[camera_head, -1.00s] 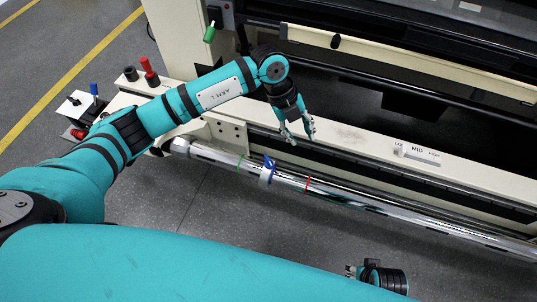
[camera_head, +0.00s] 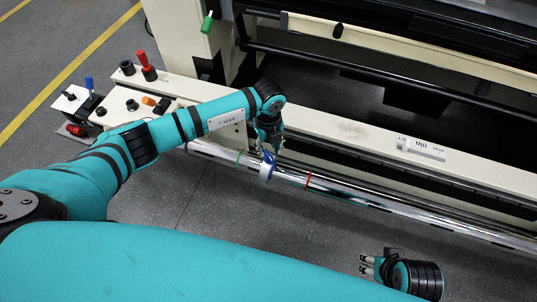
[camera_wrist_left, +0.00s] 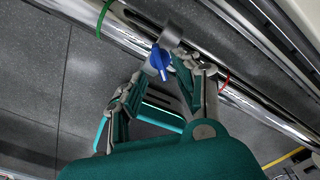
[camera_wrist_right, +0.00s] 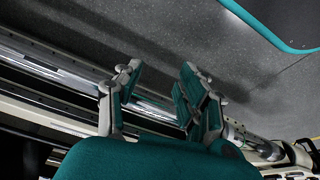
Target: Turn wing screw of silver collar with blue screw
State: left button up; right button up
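The silver collar (camera_head: 266,173) sits around the shiny bar (camera_head: 350,196), between a green ring (camera_head: 239,157) and a red ring (camera_head: 308,180). Its blue wing screw (camera_head: 269,158) stands up from it. In the left wrist view the blue screw (camera_wrist_left: 157,62) shows just beyond my left fingertips, with the collar (camera_wrist_left: 170,38) behind it. My left gripper (camera_wrist_left: 168,82) is open, its two fingers apart and the screw near the gap between their tips. In the head view the left gripper (camera_head: 270,143) is right at the screw. My right gripper (camera_wrist_right: 160,80) is open and empty, at the lower right of the head view.
The bar runs along the front of a cream machine frame (camera_head: 350,131). A slider marked LOW, MID and HIGH (camera_head: 421,149) is on the frame. Grey floor lies in front.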

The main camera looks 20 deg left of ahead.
aim_at(269, 155)
pick_arm(q)
jog(key=shift+f+b, duration=0.3)
jog(key=shift+f, duration=1.6)
pick_arm(e)
jog(key=shift+v, duration=1.8)
jog(key=shift+w, duration=0.1)
pick_arm(q)
grip_shut()
